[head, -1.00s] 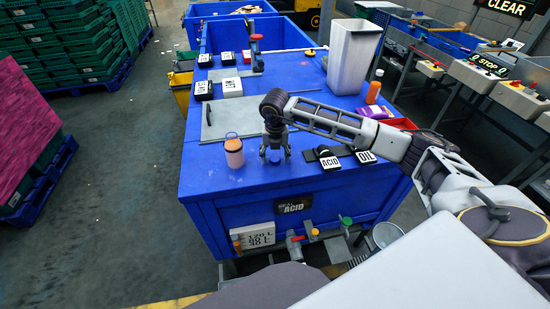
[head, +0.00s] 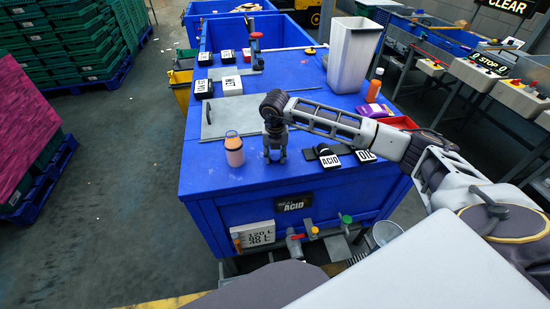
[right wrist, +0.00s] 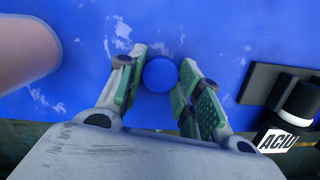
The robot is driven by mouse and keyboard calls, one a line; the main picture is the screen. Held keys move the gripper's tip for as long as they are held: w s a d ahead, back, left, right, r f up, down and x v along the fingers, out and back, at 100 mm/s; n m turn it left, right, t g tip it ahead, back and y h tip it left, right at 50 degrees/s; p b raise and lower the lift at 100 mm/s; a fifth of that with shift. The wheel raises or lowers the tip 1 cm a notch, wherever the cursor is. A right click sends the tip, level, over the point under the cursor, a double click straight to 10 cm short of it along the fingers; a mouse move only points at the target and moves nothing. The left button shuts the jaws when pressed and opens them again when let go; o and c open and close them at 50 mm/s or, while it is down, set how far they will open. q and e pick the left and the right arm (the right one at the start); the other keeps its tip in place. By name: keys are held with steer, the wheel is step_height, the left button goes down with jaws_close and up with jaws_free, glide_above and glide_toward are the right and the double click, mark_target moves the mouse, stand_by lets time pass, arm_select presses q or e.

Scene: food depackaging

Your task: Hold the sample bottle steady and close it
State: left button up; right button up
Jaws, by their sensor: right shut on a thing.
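The sample bottle (head: 234,153), with pinkish-orange contents, stands upright near the front left of the blue table (head: 215,178). Its top is too small to make out clearly. My right gripper (head: 275,158) points down at the table just right of the bottle, apart from it. In the right wrist view my right gripper (right wrist: 160,88) is shut on a round blue cap (right wrist: 161,75), held between its green pads at table level. The bottle's pinkish side (right wrist: 28,45) shows at upper left there. My left gripper is not in view.
A black holder labelled ACID (head: 328,157) and one labelled OIL (head: 364,156) lie just right of my right gripper. A grey board (head: 225,119) lies behind the bottle. A tall white bin (head: 353,55) and an orange bottle (head: 375,85) stand at the back right.

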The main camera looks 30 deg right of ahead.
mark_target(275, 157)
steer(key=shift+r, duration=0.15)
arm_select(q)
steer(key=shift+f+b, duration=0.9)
arm_select(e)
step_height(275, 157, up, 10)
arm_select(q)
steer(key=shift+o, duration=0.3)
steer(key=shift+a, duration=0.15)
